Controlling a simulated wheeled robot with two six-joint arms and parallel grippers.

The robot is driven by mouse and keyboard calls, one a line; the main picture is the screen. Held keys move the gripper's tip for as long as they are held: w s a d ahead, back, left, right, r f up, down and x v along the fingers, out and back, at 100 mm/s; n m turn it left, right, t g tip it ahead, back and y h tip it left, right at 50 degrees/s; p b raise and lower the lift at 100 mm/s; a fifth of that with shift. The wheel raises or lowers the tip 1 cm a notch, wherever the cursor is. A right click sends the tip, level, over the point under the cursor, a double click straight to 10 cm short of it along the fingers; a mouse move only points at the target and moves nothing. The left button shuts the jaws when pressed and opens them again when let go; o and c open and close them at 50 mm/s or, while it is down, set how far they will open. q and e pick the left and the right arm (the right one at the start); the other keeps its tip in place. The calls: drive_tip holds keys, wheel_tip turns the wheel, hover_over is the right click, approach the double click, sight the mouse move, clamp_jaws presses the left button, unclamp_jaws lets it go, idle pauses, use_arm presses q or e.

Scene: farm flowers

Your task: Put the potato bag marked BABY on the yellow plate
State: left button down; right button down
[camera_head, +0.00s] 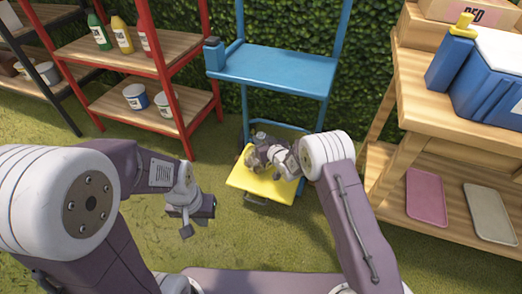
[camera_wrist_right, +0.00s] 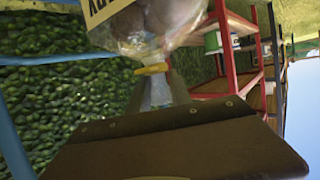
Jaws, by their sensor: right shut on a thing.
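The yellow plate (camera_head: 262,188) lies low at the foot of the blue rack in the head view. My right gripper (camera_head: 272,156) is above its back part and hides some of it. In the right wrist view, a clear potato bag (camera_wrist_right: 150,22) with brown potatoes and a yellow tie hangs at the top edge. The gripper (camera_wrist_right: 160,92) is shut on its gathered neck. Its yellow label is cut off, with only the last letters showing. I cannot tell whether the bag touches the plate. My left gripper (camera_head: 192,212) is apart from everything, over the grass; its jaws are unclear.
The blue rack (camera_head: 270,72) stands behind the plate. A red shelf (camera_head: 150,102) with bottles and tubs is at left. A wooden bench (camera_head: 400,130) with a pink tray (camera_head: 427,198) and a pale tray (camera_head: 489,212) is at right. Open grass lies between.

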wheel_tip(320, 180, down, 4)
drive_tip(key=b, duration=0.3)
drive_tip(key=shift+w+f, duration=0.1)
drive_tip(key=shift+r, duration=0.25)
drive_tip(key=shift+f, duration=0.25)
drive_tip(key=c, duration=1.2)
unclamp_jaws()
drive_tip(key=shift+o, duration=0.3)
drive_tip(key=shift+r, duration=0.1)
